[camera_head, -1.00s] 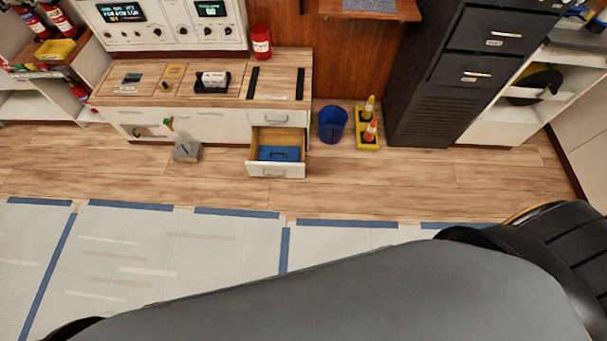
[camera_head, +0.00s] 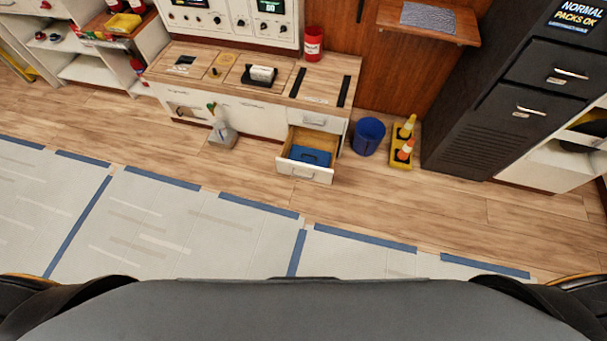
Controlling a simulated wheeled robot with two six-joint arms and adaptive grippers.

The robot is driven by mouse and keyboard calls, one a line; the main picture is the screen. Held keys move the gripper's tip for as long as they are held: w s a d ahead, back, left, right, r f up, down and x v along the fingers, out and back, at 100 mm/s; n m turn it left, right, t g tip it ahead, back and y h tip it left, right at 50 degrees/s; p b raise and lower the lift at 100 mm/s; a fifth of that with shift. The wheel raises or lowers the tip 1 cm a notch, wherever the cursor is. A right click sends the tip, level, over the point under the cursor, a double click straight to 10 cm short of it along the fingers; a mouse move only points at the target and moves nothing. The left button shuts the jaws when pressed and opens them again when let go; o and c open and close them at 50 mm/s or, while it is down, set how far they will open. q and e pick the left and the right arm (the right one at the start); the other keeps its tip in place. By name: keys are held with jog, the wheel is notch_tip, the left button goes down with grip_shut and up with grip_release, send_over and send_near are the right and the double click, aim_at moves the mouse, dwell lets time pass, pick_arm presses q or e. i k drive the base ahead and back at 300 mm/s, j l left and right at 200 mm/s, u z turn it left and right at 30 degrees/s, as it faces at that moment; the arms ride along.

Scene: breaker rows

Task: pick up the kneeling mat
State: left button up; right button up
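No thing in view is clearly marked as the kneeling mat. A flat blue item with a dark handle (camera_head: 310,156) lies in the open drawer (camera_head: 303,173) of the low wooden bench; it may be the mat or a case. A grey speckled flat pad (camera_head: 442,18) lies on the small wooden wall shelf at the top right, and I cannot tell whether that is the mat. Neither of my grippers shows; only my own body and shoulders fill the bottom edge.
A blue bucket (camera_head: 368,136) and a yellow tray with small cones (camera_head: 401,163) stand right of the drawer. A dark cabinet (camera_head: 505,90) stands further right. Blue-taped pale floor sheeting (camera_head: 180,230) lies in front; the wooden floor between is clear.

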aim_at(309, 158)
jog(key=i+j, duration=0.15)
jog(key=i, duration=0.3)
jog(key=i+j, duration=0.2)
jog(key=i, duration=0.25)
jog(key=i+j, duration=0.15)
jog(key=i, duration=0.3)
